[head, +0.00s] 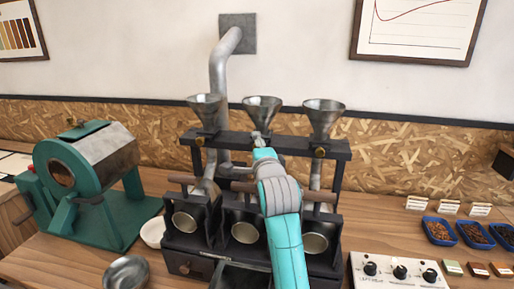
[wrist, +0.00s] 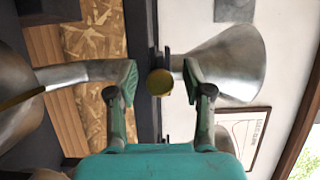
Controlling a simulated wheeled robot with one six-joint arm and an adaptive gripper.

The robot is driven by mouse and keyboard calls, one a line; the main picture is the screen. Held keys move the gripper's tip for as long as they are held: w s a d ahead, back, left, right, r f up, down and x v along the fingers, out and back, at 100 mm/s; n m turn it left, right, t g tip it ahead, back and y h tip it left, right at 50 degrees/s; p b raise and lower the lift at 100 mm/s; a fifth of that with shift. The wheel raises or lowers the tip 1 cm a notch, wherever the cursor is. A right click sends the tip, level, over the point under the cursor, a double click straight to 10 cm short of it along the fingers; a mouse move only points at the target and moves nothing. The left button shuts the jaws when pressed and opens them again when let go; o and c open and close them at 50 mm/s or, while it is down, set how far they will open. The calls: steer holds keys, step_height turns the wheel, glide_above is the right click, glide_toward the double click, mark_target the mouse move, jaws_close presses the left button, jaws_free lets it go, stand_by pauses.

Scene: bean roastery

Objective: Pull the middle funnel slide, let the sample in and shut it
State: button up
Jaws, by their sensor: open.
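Three metal funnels stand in a dark rack; the middle funnel (head: 262,106) is above my gripper (head: 260,140). Brass slide knobs show under the left funnel (head: 199,141) and the right funnel (head: 319,152); the middle one is hidden by my gripper there. In the wrist view, turned sideways, the brass knob of the middle slide (wrist: 160,82) lies between the two open fingers of my gripper (wrist: 160,88), with a gap on each side. The funnel cone (wrist: 230,65) is to its right. Whether the slide is pulled out I cannot tell.
A green roaster (head: 95,185) and a metal bowl (head: 126,272) are left. A white control box (head: 398,270) and blue bean trays (head: 438,231) are right.

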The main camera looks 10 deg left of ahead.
steer(key=shift+c, duration=0.3)
jaws_close()
steer(key=s, duration=0.3)
steer(key=shift+s, duration=0.2)
steer(key=shift+o, duration=0.3)
jaws_free()
